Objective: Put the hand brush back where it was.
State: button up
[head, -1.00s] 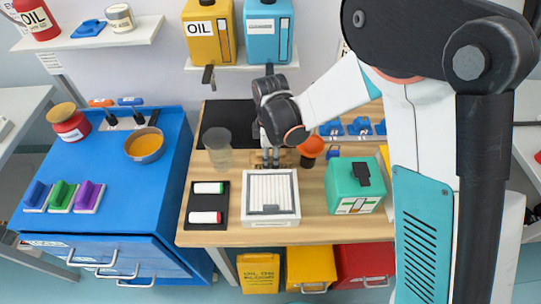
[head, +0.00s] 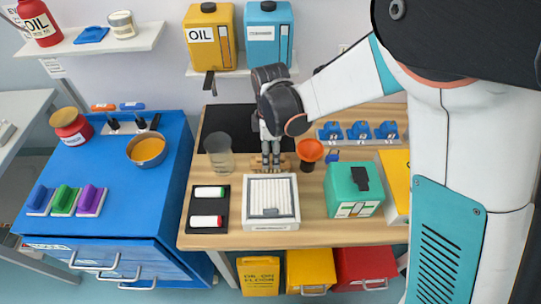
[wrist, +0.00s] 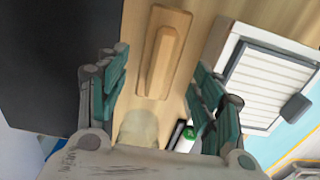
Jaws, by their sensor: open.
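A pale wooden block with a long raised grip lies on the workbench and looks like the hand brush (wrist: 165,52); its bristles cannot be seen. In the head view it is mostly hidden behind my fingers. My gripper (head: 271,162) points down over it, just behind the white slatted box (head: 271,222). In the wrist view the two fingers (wrist: 158,95) are wide apart with nothing between them, and the wooden block lies beyond the fingertips, apart from them.
A clear cup (head: 219,160) stands left of my gripper, and an orange funnel (head: 310,151) stands right. A black tray (head: 208,221) holds two cylinders. A green box (head: 353,190) stands at right. The blue cabinet (head: 115,205) has bare top space. A shelf with oil cans hangs behind.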

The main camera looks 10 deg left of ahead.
notch_tip(320, 180, up, 7)
jog(key=shift+r+p, duration=0.15)
jog(key=shift+p, duration=0.6)
